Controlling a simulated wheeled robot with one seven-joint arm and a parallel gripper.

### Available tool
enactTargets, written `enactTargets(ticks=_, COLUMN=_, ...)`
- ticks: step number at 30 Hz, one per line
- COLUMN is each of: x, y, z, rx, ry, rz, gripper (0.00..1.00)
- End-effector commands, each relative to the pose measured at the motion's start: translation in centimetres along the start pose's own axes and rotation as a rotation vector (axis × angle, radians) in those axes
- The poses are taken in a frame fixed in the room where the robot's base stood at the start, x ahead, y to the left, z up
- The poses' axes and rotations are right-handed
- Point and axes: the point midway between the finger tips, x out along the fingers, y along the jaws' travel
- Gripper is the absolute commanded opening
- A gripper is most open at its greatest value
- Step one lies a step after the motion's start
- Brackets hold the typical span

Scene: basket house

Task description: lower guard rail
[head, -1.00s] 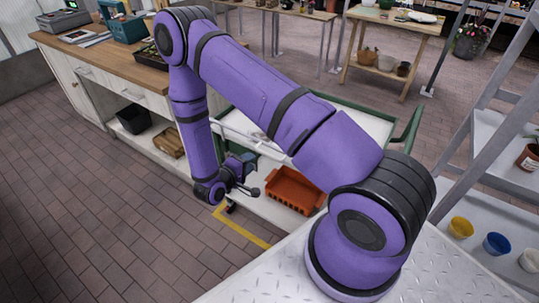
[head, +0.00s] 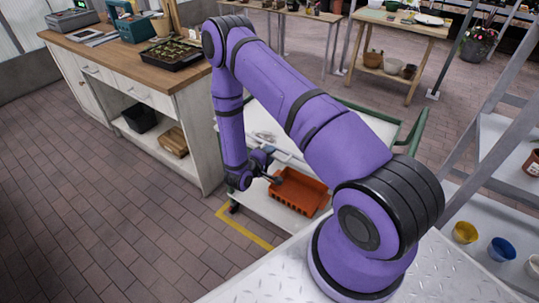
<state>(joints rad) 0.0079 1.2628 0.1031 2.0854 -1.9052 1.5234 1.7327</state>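A cart (head: 374,120) with a pale top and a green frame stands ahead, partly behind my purple arm. A thin light-grey bar (head: 289,153), which looks like the guard rail, runs along the cart's near side above the lower shelf. My arm hides part of it. My gripper (head: 275,180) is small and dark, low at the cart's near side, just below the bar and by the orange crate's left end. I cannot tell whether it touches the bar or whether its fingers are open.
An orange crate (head: 298,193) sits on the cart's lower shelf. A wooden-topped counter (head: 130,55) stands at left, and a grey shelf rack with small pots (head: 502,249) at right. Yellow tape (head: 245,232) marks the floor by the cart. The brick floor (head: 90,210) at left is clear.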

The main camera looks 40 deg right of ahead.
Motion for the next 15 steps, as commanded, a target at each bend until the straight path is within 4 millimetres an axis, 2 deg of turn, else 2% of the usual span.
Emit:
enactTargets(ticks=9, x=0.30, y=-0.01, z=-0.03, rx=-0.001, ry=0.001, rz=-0.001, gripper=0.36)
enactTargets(ticks=10, x=0.30, y=-0.01, z=-0.02, rx=-0.001, ry=0.001, rz=-0.001, gripper=0.34)
enactTargets(ticks=14, x=0.29, y=-0.01, z=-0.02, rx=-0.001, ry=0.001, rz=-0.001, gripper=0.04)
enactTargets(ticks=15, x=0.29, y=-0.01, z=-0.02, rx=-0.001, ry=0.001, rz=-0.001, gripper=0.00)
